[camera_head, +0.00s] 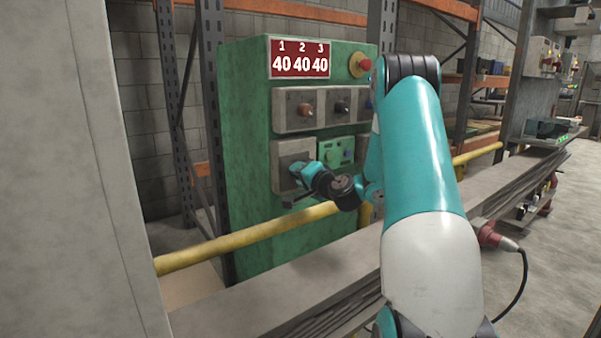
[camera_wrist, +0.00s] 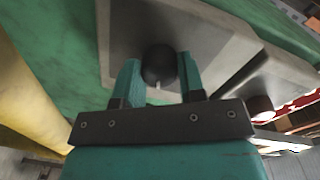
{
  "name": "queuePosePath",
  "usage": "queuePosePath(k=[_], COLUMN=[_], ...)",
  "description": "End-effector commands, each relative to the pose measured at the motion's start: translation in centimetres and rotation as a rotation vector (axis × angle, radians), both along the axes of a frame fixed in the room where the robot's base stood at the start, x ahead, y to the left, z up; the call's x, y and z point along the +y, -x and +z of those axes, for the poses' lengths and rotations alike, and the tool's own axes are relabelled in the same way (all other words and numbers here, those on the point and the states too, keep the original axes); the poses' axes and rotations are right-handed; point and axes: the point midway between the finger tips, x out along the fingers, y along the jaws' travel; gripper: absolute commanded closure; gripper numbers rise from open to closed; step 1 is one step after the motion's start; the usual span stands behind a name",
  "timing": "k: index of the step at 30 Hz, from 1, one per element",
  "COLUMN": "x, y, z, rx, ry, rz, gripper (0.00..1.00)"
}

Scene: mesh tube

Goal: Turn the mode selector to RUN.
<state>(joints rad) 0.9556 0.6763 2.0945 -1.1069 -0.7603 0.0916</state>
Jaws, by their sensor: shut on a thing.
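The mode selector (camera_wrist: 158,60) is a dark round knob on a grey plate (camera_wrist: 125,22), with a small pale mark on its near side. In the wrist view it sits between the two teal fingers of my gripper, which is shut on it. In the head view my gripper (camera_head: 297,169) reaches the lower left grey plate (camera_head: 281,155) of the green cabinet (camera_head: 245,120) and hides the knob. I cannot read any RUN label or tell which position the selector points to.
A red display (camera_head: 299,57) reads 40 40 40 above a grey panel (camera_head: 292,122) with more knobs. A red emergency button (camera_head: 364,64) is at the top right. A small green panel (camera_head: 340,151) sits beside my gripper. A yellow rail (camera_head: 250,237) runs below my gripper.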

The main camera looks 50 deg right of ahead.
Motion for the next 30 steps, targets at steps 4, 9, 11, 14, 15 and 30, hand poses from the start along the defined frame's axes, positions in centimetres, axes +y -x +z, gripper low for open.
queuePosePath(k=[4,9,11,14,15,30], x=[-0.19,-0.21,-0.22,-0.23,-0.24,-0.24], y=[0.08,0.09,0.09,0.09,0.09,0.1], z=[0.13,0.12,0.09,0.05,0.04,-0.03], rx=[-0.024,-0.046,-0.051,-0.059,-0.06,-0.067], ry=[-0.101,-0.189,-0.212,-0.242,-0.25,-0.275], rz=[-0.005,-0.005,-0.005,-0.006,-0.005,-0.005], gripper=[0.87,0.87,0.87,0.87,0.87,0.87])
